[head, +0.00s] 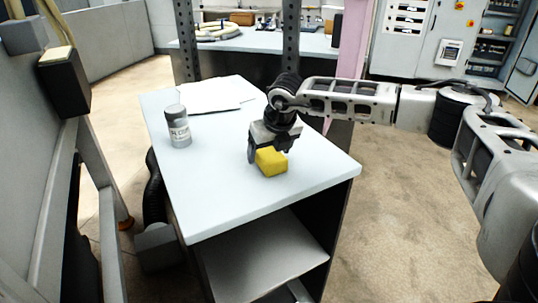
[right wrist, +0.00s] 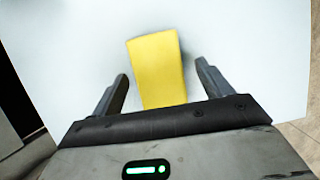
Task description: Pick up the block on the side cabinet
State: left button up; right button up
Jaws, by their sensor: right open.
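A yellow block (head: 271,162) lies on the white top of the side cabinet (head: 225,205), near its right part. My right gripper (head: 268,155) is directly over the block, pointing down. In the right wrist view the same block (right wrist: 157,68) shows between the two open fingers of the gripper (right wrist: 163,88), with gaps on both sides. The fingers do not appear to touch it. How far the fingertips reach down beside the block I cannot tell. My left gripper is not in view.
A grey jar with a label (head: 178,126) stands on the cabinet top at the left. White papers (head: 207,96) lie at the back of the top. An open shelf (head: 262,255) is below. A workbench (head: 255,40) stands behind. The front of the cabinet top is clear.

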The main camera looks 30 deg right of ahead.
jog(key=shift+w+f, duration=0.2)
jog(key=shift+f, duration=0.3)
jog(key=shift+f, duration=0.2)
jog(key=c, duration=1.2)
